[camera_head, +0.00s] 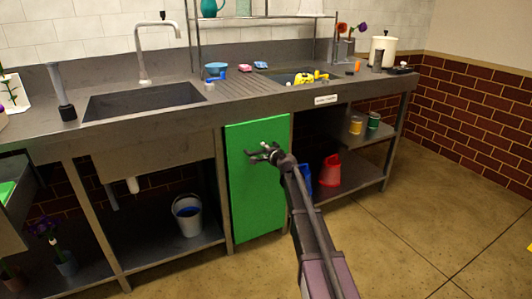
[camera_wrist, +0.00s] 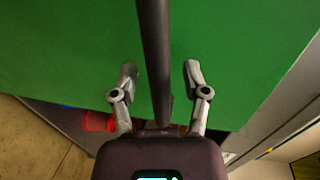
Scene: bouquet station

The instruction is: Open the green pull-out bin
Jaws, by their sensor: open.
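The green pull-out bin (camera_head: 258,195) stands under the counter, its tall flat front level with the counter legs, so it looks shut. Its green front also fills most of the wrist view (camera_wrist: 60,45). My gripper (camera_head: 257,152) is in front of the upper part of this panel, with its fingers apart. In the wrist view my gripper (camera_wrist: 160,75) shows both fingers spread, with a dark bar (camera_wrist: 154,45) running between them. I cannot tell whether this bar is the bin's handle or whether the fingers touch it. No handle is clear in the head view.
The counter (camera_head: 165,118) with a sink (camera_head: 140,98) overhangs the bin. A bucket (camera_head: 187,214) stands on the lower shelf to the left. A red container (camera_head: 330,172) and a blue one (camera_head: 304,180) are to the right. The floor (camera_head: 400,240) in front is clear.

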